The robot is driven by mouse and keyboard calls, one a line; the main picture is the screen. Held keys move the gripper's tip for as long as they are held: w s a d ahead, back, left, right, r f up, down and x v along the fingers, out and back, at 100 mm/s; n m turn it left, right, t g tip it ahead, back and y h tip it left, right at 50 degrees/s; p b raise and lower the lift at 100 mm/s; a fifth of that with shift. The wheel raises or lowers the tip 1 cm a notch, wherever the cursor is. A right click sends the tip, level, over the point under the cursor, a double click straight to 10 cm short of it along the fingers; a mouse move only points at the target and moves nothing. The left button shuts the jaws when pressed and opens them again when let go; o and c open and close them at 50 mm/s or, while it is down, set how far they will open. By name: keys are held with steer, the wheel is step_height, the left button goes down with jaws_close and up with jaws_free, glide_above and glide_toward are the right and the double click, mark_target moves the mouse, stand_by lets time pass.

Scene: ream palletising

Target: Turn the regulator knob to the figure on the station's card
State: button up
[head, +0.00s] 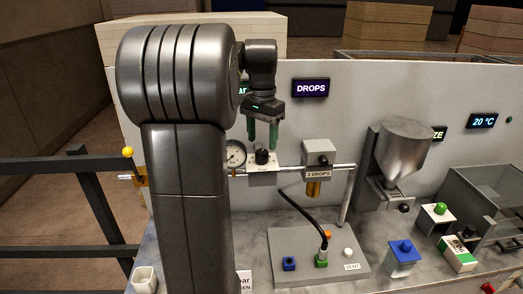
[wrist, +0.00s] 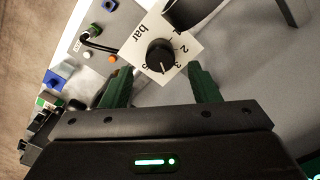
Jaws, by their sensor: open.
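The black regulator knob (head: 262,156) sits on a white dial block on the pipe, beside a round gauge (head: 235,155). In the wrist view the knob (wrist: 160,57) stands on a white plate (wrist: 138,47) marked "bar" with figures around it. A pale pointer mark shows on the knob, but its exact setting is too small to read. My gripper (head: 262,138) is open, its green fingers pointing down just above the knob, apart from it. In the wrist view the fingers (wrist: 160,83) flank the knob's near side. A white card (head: 245,281) ending in "bar" is mostly hidden behind my arm.
Right of the knob hangs a grey unit (head: 318,152) labelled "2 DROPS". Below is a grey panel (head: 290,262) with coloured buttons and a black hose (head: 305,218). A metal hopper (head: 402,150) stands further right. A dark railing (head: 50,166) is at the left.

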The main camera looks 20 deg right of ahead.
mark_target(262, 151)
steer(key=shift+f, duration=2.3)
steer(key=shift+c, duration=0.2)
